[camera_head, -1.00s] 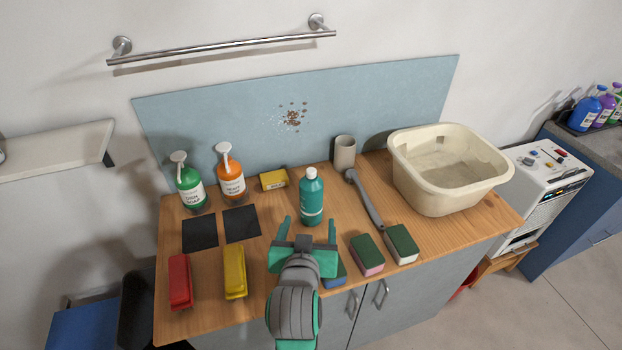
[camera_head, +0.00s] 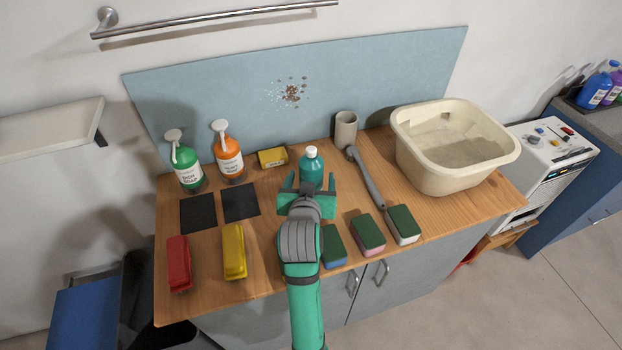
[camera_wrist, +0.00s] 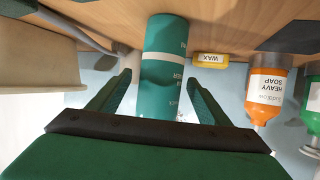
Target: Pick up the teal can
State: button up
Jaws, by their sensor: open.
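The teal can (camera_head: 312,168) is a teal bottle-shaped container with a white cap, upright on the wooden counter. In the wrist view it (camera_wrist: 165,62) appears upside down, between the two green fingers. My gripper (camera_head: 308,186) is open around the can's near side in the head view. In the wrist view my gripper (camera_wrist: 160,95) has a finger on each side of the can, with visible gaps. The can's lower part is hidden by my gripper in the head view.
A yellow wax box (camera_head: 272,158) stands left of the can, with orange (camera_head: 228,158) and green (camera_head: 187,168) soap bottles beyond. A grey cup (camera_head: 345,130), a grey-handled brush (camera_head: 366,178) and a cream basin (camera_head: 450,150) stand right. Sponges (camera_head: 367,232) lie in front.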

jog(key=shift+x, duration=0.8)
jog(key=c, duration=1.5)
jog(key=shift+r, duration=0.1)
